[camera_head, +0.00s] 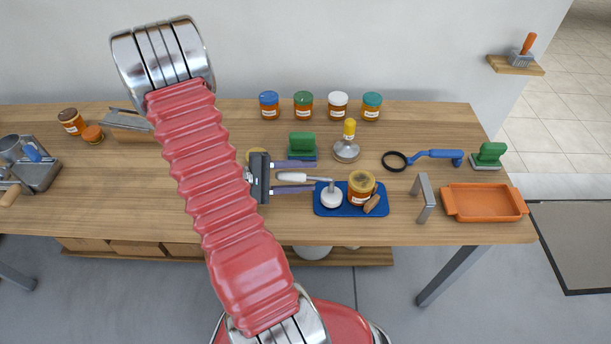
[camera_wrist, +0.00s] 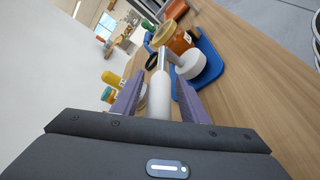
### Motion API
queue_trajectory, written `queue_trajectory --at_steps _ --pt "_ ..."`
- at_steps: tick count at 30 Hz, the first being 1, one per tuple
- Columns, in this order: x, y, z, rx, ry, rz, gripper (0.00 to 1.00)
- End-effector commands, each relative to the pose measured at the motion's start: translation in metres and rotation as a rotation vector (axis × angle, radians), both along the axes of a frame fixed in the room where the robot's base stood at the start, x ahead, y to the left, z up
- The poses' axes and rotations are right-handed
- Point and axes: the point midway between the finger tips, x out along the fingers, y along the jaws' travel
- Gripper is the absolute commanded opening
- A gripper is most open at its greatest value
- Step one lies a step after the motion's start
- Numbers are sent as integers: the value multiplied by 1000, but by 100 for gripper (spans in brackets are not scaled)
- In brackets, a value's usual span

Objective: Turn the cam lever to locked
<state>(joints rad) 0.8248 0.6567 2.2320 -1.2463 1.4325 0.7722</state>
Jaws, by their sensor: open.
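A lever-like piece with a white handle (camera_head: 291,177) and a bent metal rod ends at a round white knob (camera_head: 331,197) over a blue tray (camera_head: 327,211). I cannot tell whether it is the cam lever or how its lock stands. My gripper (camera_head: 314,176) is open and points right, with one purple finger on each side of the white handle. In the wrist view the handle (camera_wrist: 160,104) runs between the spread fingers (camera_wrist: 158,84), with no clear contact. The white knob (camera_wrist: 190,65) shows beyond them.
An amber jar (camera_head: 361,188) and a brown piece (camera_head: 372,204) are on the tray. A green-topped block (camera_head: 302,143) and a yellow-topped metal piece (camera_head: 347,148) stand behind. A grey bracket (camera_head: 423,197) and an orange tray (camera_head: 487,202) are to the right. Several jars line the back.

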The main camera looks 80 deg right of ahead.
Motion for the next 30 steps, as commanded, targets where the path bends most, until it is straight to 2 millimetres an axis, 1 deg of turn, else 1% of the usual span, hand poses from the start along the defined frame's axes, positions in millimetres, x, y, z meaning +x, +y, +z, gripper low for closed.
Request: queue_trajectory --at_steps 3,11,27,28,30 --pt "-4 -2 -1 0 0 1 40" --pt "-5 -2 -1 0 0 1 40" --pt "-5 -2 -1 1 -1 0 3" --pt "-5 -2 -1 1 -1 0 1" --pt "-5 -2 -2 1 -1 0 0"
